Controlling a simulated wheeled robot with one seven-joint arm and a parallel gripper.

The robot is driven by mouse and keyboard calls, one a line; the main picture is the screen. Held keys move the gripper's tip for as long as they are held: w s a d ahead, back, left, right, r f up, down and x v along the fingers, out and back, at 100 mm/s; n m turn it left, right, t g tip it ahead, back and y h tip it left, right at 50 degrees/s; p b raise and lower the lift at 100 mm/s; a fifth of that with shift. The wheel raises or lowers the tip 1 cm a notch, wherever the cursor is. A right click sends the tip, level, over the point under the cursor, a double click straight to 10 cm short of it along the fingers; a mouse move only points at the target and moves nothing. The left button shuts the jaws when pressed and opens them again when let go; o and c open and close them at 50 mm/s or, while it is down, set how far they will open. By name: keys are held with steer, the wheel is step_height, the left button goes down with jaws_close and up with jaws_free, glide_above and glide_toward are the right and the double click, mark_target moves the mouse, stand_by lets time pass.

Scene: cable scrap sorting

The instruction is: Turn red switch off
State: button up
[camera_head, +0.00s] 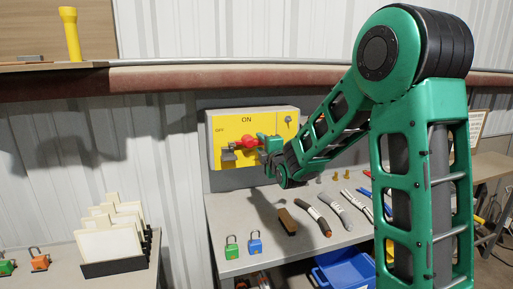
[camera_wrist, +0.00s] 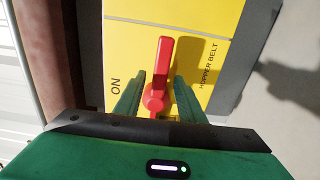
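The red switch (camera_head: 244,142) is on the front of a yellow panel (camera_head: 284,120) marked ON at the top and OFF at the left. In the wrist view the red handle (camera_wrist: 165,62) shows as a bar with a round hub, near the ON label. My gripper (camera_head: 264,144) is at the panel's front, its body covering part of the right side. In the wrist view my gripper (camera_wrist: 160,77) has its two green fingers apart, one on each side of the red handle, with gaps visible. Whether a finger touches the hub, I cannot tell.
Below the panel, a grey bench (camera_head: 226,209) holds a green padlock (camera_head: 232,249), a blue padlock (camera_head: 255,245) and several cable pieces. A blue bin (camera_head: 345,270) sits lower down. A padded red-brown rail (camera_head: 150,80) runs above the panel.

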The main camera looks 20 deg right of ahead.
steer(key=s, duration=1)
steer(key=shift+s+a, duration=0.2)
steer(key=shift+a, duration=0.25)
